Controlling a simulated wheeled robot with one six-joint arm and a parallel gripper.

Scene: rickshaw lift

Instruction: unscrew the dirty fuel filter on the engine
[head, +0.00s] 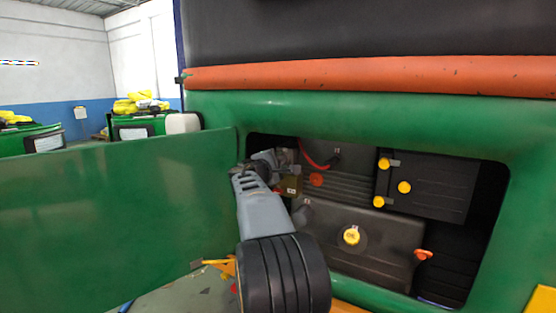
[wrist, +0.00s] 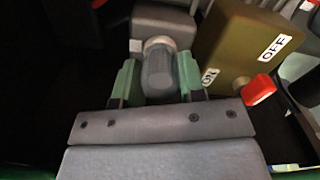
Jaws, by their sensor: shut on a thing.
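The fuel filter (wrist: 159,72) is a grey, rounded cylinder under a pale collar on a grey housing (wrist: 165,22) in the wrist view. The green fingers of my gripper (wrist: 158,78) stand on either side of it, shut on it. In the head view my gripper (head: 266,163) reaches into the upper left of the engine bay. The filter cannot be made out there, and its far side is hidden in the wrist view.
An olive box (wrist: 238,48) marked ON and OFF, with a red switch (wrist: 258,90), stands close to the right of my gripper. The engine (head: 375,225) has a yellow cap (head: 351,236). A green open panel (head: 110,210) stands left of the bay.

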